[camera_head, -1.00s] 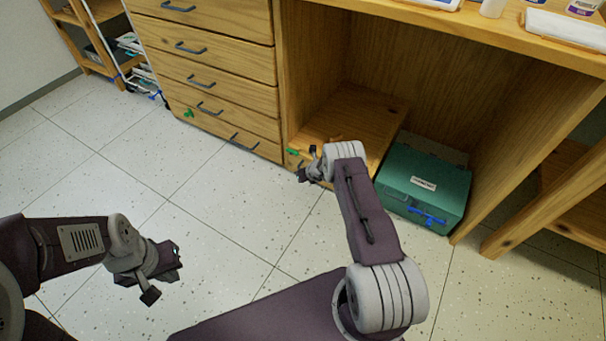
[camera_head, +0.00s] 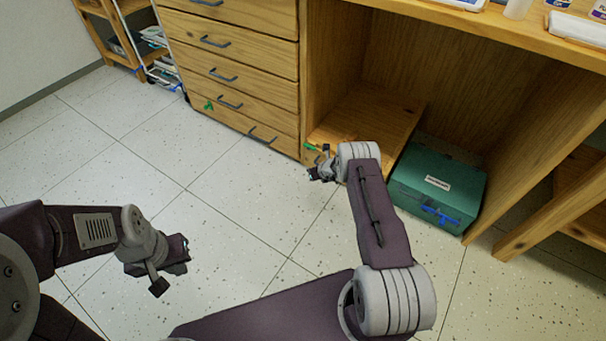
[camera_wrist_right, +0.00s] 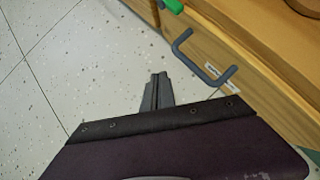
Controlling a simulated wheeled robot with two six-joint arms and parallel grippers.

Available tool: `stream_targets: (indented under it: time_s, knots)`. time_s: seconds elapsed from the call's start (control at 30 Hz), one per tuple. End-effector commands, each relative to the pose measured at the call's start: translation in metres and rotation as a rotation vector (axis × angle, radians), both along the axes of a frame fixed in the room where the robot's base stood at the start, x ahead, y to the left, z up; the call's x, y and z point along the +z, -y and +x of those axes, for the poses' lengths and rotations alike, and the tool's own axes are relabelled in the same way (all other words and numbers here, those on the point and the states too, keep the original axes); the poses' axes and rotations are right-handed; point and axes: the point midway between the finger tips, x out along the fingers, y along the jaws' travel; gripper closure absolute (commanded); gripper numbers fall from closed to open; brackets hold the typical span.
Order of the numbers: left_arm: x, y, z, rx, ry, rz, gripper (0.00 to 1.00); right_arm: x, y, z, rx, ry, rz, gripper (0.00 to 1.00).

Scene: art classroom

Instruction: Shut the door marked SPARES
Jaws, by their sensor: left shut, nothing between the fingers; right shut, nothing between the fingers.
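A wooden front with a dark grey bar handle (camera_wrist_right: 203,62) fills the upper right of the right wrist view. A small white label (camera_wrist_right: 217,75) sits by the handle, partly hidden by it; I cannot read its wording. My right gripper (camera_wrist_right: 157,88) is shut and empty, over the floor just left of and below the handle, apart from it in the picture. In the head view the right gripper (camera_head: 322,171) is by the low front edge of the wooden compartment (camera_head: 372,120), and the arm hides part of that front. My left gripper (camera_head: 170,268) is shut over open floor.
A drawer stack (camera_head: 235,75) stands left of the compartment. A teal box (camera_head: 425,200) with a blue latch sits right of my right forearm. A desk leg (camera_head: 540,215) is further right. Tiled floor (camera_head: 130,170) on the left is clear.

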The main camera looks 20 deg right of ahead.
Motion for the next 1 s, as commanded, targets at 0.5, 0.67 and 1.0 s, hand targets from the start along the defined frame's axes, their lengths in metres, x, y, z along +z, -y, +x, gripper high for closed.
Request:
stream_targets:
  time_s: [0.5, 0.67, 1.0]
  knots:
    - [0.074, 0.000, 0.000, 0.000, 0.000, 0.000, 1.00, 0.071, -0.041, -0.031, 0.001, -0.002, 0.001, 1.00]
    - [0.080, 0.000, 0.000, 0.000, 0.000, 0.000, 1.00, 0.079, -0.049, -0.037, 0.000, -0.001, 0.001, 1.00]
    - [0.079, 0.000, 0.000, 0.000, 0.000, 0.000, 1.00, 0.078, -0.050, -0.038, 0.000, 0.000, 0.000, 1.00]
